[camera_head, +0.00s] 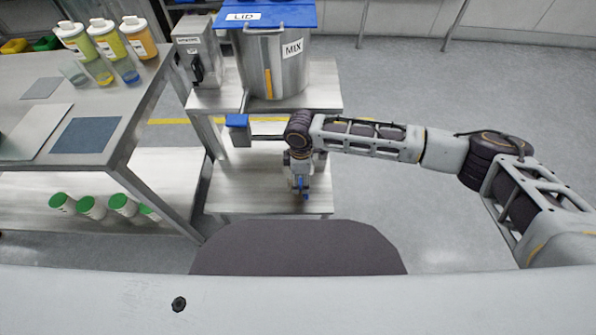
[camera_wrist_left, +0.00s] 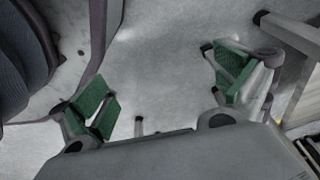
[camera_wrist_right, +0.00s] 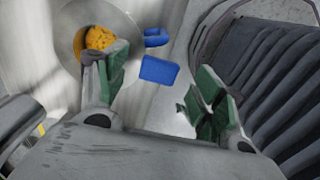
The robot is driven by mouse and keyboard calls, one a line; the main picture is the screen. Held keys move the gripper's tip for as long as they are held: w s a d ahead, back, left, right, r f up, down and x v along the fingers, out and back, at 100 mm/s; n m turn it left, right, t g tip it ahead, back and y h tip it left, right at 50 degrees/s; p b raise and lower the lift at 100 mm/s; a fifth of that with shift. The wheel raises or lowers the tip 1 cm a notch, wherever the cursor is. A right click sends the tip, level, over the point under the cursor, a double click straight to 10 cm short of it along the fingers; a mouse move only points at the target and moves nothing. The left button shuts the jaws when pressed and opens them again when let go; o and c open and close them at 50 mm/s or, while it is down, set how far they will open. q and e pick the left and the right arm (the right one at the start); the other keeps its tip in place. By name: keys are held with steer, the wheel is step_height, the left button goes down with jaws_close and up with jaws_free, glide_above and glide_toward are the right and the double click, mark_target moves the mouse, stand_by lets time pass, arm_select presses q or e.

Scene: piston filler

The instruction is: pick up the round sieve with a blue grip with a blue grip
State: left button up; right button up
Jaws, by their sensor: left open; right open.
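My right gripper (camera_head: 300,178) is low over the lower shelf of the small table, pointing down. In the right wrist view my right gripper (camera_wrist_right: 157,80) is open, with a blue block-like grip (camera_wrist_right: 160,70) showing between its fingers. A round metal rim (camera_wrist_right: 70,45) with orange contents, probably the sieve, lies at upper left, partly covered by the left finger. I cannot tell whether the grip joins it. In the head view only small blue bits (camera_head: 303,187) show below the gripper. My left gripper (camera_wrist_left: 163,80) is open and empty, out of the head view.
A steel pot marked MIX (camera_head: 275,65) with a blue lid stands on the small table. A blue-topped part (camera_head: 237,121) sticks out at its front. The left bench (camera_head: 150,90) holds bottles and beakers, with green-capped containers (camera_head: 90,206) below. Floor at right is free.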

steer(key=shift+f, duration=1.25)
arm_select(q)
steer(key=shift+w+d+r, duration=0.25)
steer(key=shift+d+r, duration=0.25)
steer(key=shift+r, duration=0.35)
arm_select(e)
steer(key=c, duration=1.3)
arm_select(q)
steer(key=shift+f, duration=0.1)
